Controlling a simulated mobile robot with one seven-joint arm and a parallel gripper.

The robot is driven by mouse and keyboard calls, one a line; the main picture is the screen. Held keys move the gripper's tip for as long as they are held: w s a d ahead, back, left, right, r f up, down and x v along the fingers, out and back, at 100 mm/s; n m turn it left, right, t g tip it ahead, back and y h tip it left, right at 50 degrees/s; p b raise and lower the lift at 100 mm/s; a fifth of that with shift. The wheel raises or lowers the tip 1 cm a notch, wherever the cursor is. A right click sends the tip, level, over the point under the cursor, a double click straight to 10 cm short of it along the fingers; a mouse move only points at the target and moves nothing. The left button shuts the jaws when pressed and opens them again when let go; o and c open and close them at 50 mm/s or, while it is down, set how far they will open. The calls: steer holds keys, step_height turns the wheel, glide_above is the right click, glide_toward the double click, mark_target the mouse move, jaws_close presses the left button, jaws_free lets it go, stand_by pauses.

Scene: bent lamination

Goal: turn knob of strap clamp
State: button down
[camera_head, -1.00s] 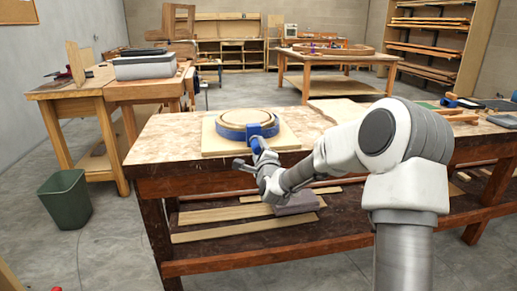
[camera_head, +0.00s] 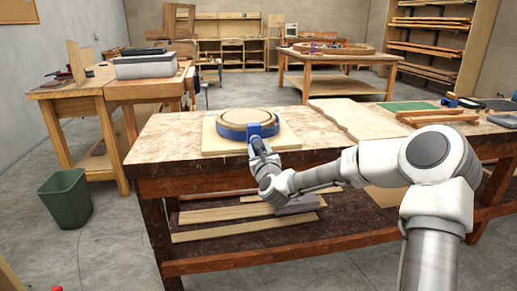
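The strap clamp (camera_head: 233,132) is a blue band around a round wooden ring (camera_head: 247,117). It lies on a pale square board (camera_head: 212,146) on the workbench. A blue clamp block (camera_head: 263,130) sits at the front right of the band. My gripper (camera_head: 259,143) is at the front of this block, at the bench's front edge, and appears to touch it or be very close. The knob is hidden behind my gripper or too small to make out. I cannot tell whether the fingers are open or shut.
The workbench (camera_head: 165,140) has clear top to the left of the board. A thin wooden sheet (camera_head: 345,117), a green mat (camera_head: 410,106) and a wooden frame piece (camera_head: 437,116) lie to the right. Boards lie on the lower shelf (camera_head: 330,228). A green bin (camera_head: 66,199) stands at left.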

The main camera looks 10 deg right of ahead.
steer(key=m, duration=0.7)
steer(key=shift+d+m, duration=0.1)
steer(key=shift+m, duration=0.2)
steer(key=m, duration=1.2)
steer(key=shift+r+m, duration=0.1)
steer(key=shift+m, duration=0.2)
steer(key=m+p, duration=0.1)
steer(key=m, duration=0.5)
steer(key=shift+r+m, duration=0.1)
steer(key=shift+m, duration=0.3)
steer(key=shift+c, duration=1.9)
jaws_free()
steer(key=shift+s, duration=0.1)
